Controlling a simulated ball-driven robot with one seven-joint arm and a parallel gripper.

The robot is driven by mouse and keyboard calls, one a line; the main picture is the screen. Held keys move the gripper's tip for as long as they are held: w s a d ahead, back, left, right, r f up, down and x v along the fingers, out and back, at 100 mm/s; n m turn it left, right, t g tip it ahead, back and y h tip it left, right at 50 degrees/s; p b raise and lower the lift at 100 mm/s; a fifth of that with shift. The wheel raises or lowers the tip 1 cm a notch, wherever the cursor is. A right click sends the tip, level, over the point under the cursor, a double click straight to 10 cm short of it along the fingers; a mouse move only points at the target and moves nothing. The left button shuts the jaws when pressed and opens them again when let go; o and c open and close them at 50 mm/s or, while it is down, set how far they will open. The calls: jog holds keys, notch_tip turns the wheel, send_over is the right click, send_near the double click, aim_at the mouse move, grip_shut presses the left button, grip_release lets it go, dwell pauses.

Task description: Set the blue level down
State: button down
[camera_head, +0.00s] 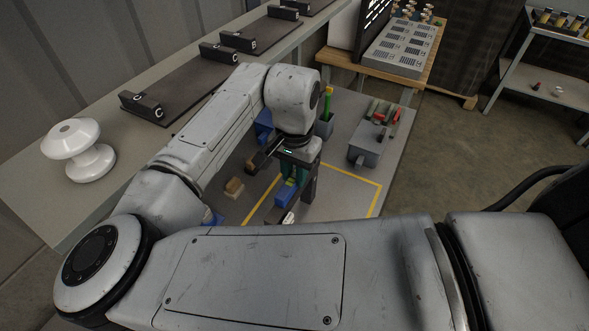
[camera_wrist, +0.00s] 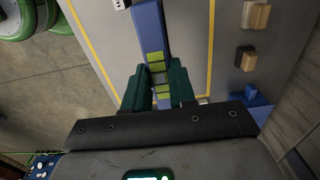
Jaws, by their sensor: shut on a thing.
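The blue level (camera_head: 286,194) is a long blue bar with yellow-green windows. A yellow outline on the grey table (camera_head: 345,197) lies around and below the level. I cannot tell whether the level touches the tabletop.
A wooden-topped block (camera_head: 233,188) lies left of my gripper. A grey box with tools (camera_head: 366,152) and a cup with a green item (camera_head: 325,126) stand beyond the outline. A white insulator (camera_head: 79,152) stands on the left bench. The outlined area looks clear on its right side.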

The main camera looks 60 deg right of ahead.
jog(key=shift+f, duration=0.2)
jog(key=c, duration=0.9)
grip_release()
jog(key=shift+c, duration=0.2)
notch_tip(320, 180, up, 12)
jog(key=b, duration=0.1)
jog(key=shift+r, duration=0.15)
